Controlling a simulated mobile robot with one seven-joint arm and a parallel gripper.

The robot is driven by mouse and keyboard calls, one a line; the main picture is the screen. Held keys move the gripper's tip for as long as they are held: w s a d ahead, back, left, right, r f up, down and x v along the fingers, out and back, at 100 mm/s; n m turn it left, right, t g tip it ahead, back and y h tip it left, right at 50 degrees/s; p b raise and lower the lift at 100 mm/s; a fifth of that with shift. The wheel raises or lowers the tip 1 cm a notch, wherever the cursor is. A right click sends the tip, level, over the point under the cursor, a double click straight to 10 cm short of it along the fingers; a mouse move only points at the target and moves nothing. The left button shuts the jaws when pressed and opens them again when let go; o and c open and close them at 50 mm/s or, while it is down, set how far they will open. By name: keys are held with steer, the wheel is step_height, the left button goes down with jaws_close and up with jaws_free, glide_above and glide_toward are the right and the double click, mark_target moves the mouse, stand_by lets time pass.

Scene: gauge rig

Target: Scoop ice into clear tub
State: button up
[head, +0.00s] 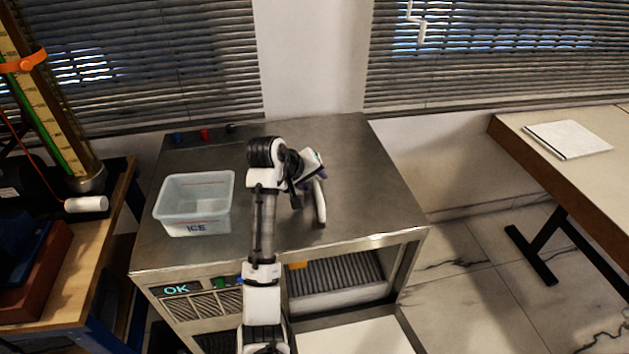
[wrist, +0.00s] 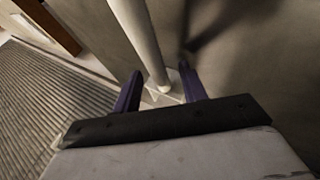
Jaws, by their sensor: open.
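The clear tub (head: 194,203), marked ICE, stands upright on the left of the steel cabinet top. I cannot make out any ice in it. My gripper (head: 308,186) is over the middle of the top, right of the tub. It is open, with its purple fingers (wrist: 160,72) on either side of a white rod's lower end in the wrist view. This white rod (head: 320,203), perhaps the scoop's handle, also shows in the wrist view (wrist: 138,38). Contact with the fingers cannot be told. No scoop bowl or ice is clearly visible.
The steel cabinet (head: 365,185) has an open front bay with a ribbed grey surface (head: 335,275) and a lit OK display (head: 177,289). A bench with a gauge column (head: 55,110) stands left. A table with a white pad (head: 567,139) stands right. The cabinet top's right side is clear.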

steer(key=shift+f, duration=0.1)
steer(key=shift+c, duration=0.2)
jaws_close()
